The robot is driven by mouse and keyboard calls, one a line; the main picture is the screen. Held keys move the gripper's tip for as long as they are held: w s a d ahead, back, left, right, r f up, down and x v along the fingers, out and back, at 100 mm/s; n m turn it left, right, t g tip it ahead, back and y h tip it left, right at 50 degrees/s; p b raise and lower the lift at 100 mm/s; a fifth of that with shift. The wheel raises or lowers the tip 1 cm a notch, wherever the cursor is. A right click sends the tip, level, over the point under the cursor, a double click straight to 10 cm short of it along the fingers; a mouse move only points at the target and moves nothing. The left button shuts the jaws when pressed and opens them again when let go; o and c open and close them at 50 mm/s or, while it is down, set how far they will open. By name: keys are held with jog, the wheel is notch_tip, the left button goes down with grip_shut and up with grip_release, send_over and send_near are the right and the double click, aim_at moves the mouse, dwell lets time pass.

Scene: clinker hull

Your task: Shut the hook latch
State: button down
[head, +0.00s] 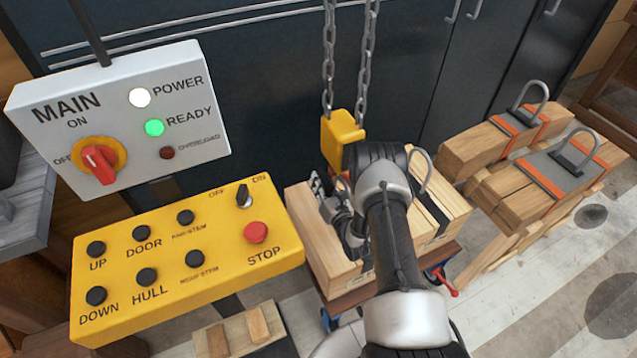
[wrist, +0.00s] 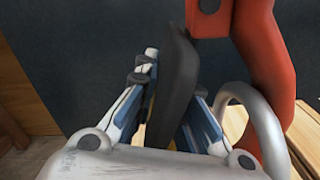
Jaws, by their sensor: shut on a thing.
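The orange-red hook (wrist: 262,55) fills the right of the wrist view, and its lower end and tip are hidden. A black latch (wrist: 176,75) slants down from near the hook's upper part, apart from the hook's curved body. My gripper (wrist: 172,105) is shut on the latch, with one blue-grey finger on each side. A steel lifting loop (wrist: 236,92) stands right of the fingers, in front of the hook. In the head view, my gripper (head: 333,203) is below the yellow hook block (head: 342,137). My arm hides most of the hook there.
The block hangs on two chains (head: 349,55). Below it, timber (head: 325,250) lies on a cart with a red lever (head: 442,282). Strapped timber bundles (head: 545,180) stand right. A yellow control box (head: 185,255) and grey main panel (head: 120,115) are left.

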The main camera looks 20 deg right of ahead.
jog(key=shift+w+r, duration=0.1)
jog(key=shift+r, duration=0.05)
jog(key=c, duration=1.7)
grip_release()
jog(key=shift+a, duration=0.1)
jog(key=shift+s, duration=0.2)
jog(key=shift+s, duration=0.35)
jog(key=s, duration=0.6)
jog(key=shift+s, duration=0.35)
